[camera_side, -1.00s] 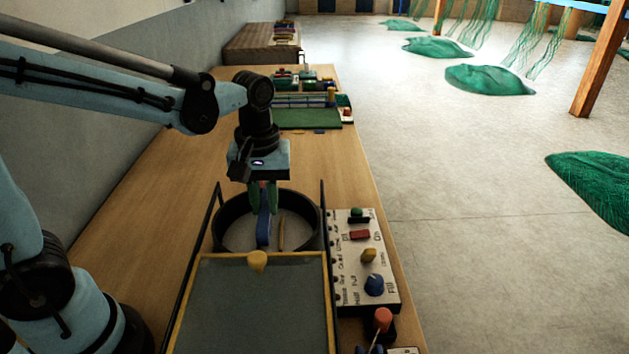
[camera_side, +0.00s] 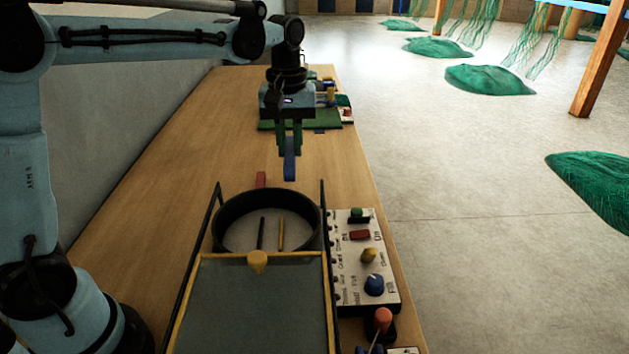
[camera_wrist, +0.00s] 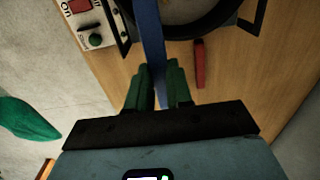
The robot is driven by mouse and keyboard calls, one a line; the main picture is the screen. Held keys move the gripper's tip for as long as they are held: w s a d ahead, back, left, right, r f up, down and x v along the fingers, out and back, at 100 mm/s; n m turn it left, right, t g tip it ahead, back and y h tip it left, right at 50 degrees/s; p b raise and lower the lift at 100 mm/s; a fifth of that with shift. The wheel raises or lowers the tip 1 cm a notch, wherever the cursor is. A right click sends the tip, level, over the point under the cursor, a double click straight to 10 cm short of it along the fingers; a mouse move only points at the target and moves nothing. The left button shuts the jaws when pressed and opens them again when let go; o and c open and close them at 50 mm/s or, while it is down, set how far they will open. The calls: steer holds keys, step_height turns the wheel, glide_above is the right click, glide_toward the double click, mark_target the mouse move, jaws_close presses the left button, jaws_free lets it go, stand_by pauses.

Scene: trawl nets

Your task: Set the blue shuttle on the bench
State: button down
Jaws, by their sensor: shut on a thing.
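My gripper (camera_side: 290,138) has green fingers and is shut on the blue shuttle (camera_side: 290,165), which hangs upright below them. In the wrist view the blue shuttle (camera_wrist: 151,45) extends away from between the green fingers (camera_wrist: 157,88). In the side view it is beyond the round black tub, over the wooden bench (camera_side: 215,130). Whether its lower end touches the bench or hangs above it is hard to tell.
The round black tub (camera_side: 225,205) holds a dark stick (camera_side: 261,233) and a yellowish stick (camera_side: 281,233). A red piece (camera_side: 261,180) lies on the bench just beyond it; it also shows in the wrist view (camera_wrist: 199,65). A control panel (camera_side: 390,285) stands right. Bench to the left is clear.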

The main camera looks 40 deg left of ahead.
steer(key=w+a+f, duration=0.5)
steer(key=w+a, duration=0.2)
steer(key=w, duration=0.3)
step_height(320, 180, down, 10)
steer(key=shift+d+f, duration=0.1)
steer(key=shift+f, duration=0.05)
steer(key=shift+f, duration=0.1)
steer(key=c, duration=1)
jaws_free()
